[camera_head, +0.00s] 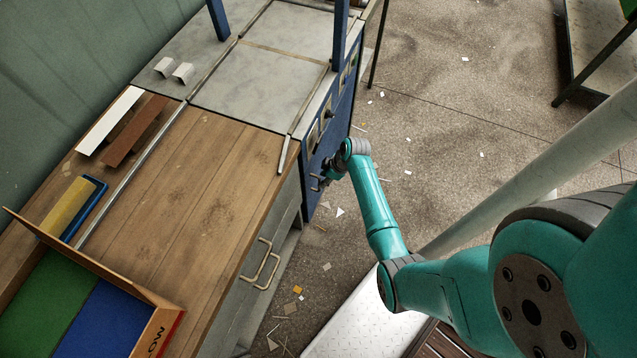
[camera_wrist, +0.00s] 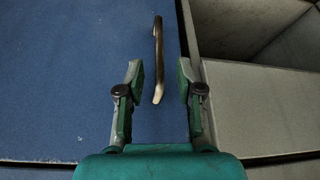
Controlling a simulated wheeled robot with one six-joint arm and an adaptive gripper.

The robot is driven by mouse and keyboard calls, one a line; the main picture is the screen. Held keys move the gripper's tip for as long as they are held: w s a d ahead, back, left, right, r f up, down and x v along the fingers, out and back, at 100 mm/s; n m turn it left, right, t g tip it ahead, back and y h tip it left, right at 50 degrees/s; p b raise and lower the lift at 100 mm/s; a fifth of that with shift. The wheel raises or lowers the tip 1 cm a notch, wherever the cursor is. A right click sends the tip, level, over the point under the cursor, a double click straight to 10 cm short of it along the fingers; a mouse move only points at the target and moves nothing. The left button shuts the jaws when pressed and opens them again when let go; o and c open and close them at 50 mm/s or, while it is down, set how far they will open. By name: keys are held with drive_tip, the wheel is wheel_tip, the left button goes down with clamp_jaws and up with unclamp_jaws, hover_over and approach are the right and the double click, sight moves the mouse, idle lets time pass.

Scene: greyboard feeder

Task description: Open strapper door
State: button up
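The blue strapper door (camera_head: 318,153) is on the side of the blue machine, and in the wrist view the blue panel (camera_wrist: 70,75) fills the left and middle. It looks shut. Its bar handle (camera_wrist: 158,55) stands upright in the wrist view, above and between my fingertips. My gripper (camera_wrist: 163,75) is open, with a gap on both sides of the handle and nothing held. I cannot tell whether the handle is between the fingers in depth. In the head view my gripper (camera_head: 328,174) is close to the door front, and the wrist partly hides that area.
A wooden bench (camera_head: 190,190) with a grey cabinet and handle (camera_head: 262,262) adjoins the machine. A box with green and blue sheets (camera_head: 160,325) sits on the bench. Grey panels (camera_wrist: 260,100) border the door at right in the wrist view. Floor (camera_head: 440,130) beyond the arm is mostly clear.

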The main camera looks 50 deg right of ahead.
sight(319, 190)
drive_tip(key=shift+x, duration=2.6)
drive_tip(key=shift+d, duration=0.1)
clamp_jaws()
